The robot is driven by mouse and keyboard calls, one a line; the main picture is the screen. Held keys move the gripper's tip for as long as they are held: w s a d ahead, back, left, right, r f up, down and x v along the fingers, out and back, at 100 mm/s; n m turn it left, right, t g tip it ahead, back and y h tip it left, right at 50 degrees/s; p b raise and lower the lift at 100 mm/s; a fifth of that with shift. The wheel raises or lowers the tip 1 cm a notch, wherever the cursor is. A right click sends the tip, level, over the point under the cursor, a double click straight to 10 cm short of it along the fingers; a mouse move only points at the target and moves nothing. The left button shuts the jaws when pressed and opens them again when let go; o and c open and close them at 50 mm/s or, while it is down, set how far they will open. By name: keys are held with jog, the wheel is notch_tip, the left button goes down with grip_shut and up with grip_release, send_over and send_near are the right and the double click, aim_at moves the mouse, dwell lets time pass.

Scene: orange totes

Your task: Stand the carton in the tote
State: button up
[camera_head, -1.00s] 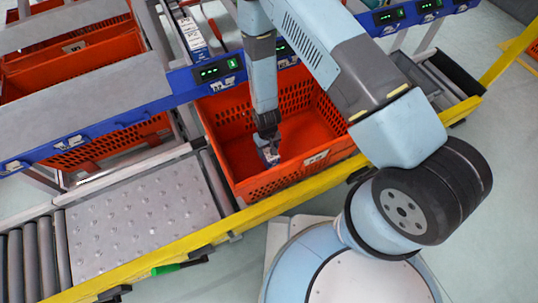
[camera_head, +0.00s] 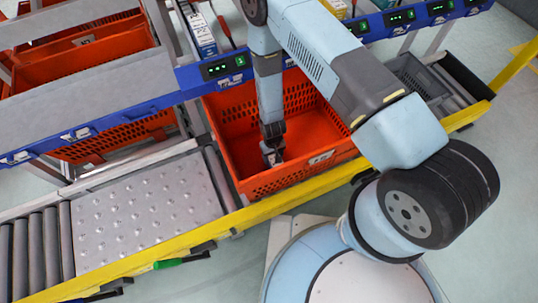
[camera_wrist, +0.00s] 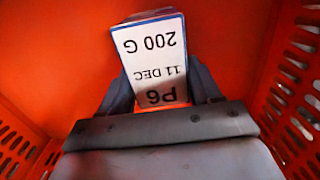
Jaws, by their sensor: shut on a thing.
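The carton (camera_wrist: 152,50) is a white-faced box with black print, "200 G", "11 DEC" and "P6", upside down in the wrist view. My gripper (camera_wrist: 160,92) is shut on it, one dark finger on each side. In the head view my gripper (camera_head: 272,150) points down inside the orange tote (camera_head: 225,130), and only a little of the carton shows below it. The tote stands on the conveyor, with orange walls and slotted sides. I cannot tell whether the carton touches the tote floor.
A yellow rail (camera_head: 140,252) runs along the tote's near side. A blue rail with lit displays (camera_head: 222,67) lies behind it. A studded metal plate (camera_head: 145,212) and rollers are to the left. Other orange totes (camera_head: 90,60) stand on the shelf at upper left.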

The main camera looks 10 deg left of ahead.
jog(key=shift+f, duration=0.2)
jog(key=o, duration=1.2)
notch_tip(320, 180, up, 12)
jog(key=shift+w+r, duration=0.2)
jog(key=shift+w, duration=0.05)
jog(key=shift+a, duration=0.1)
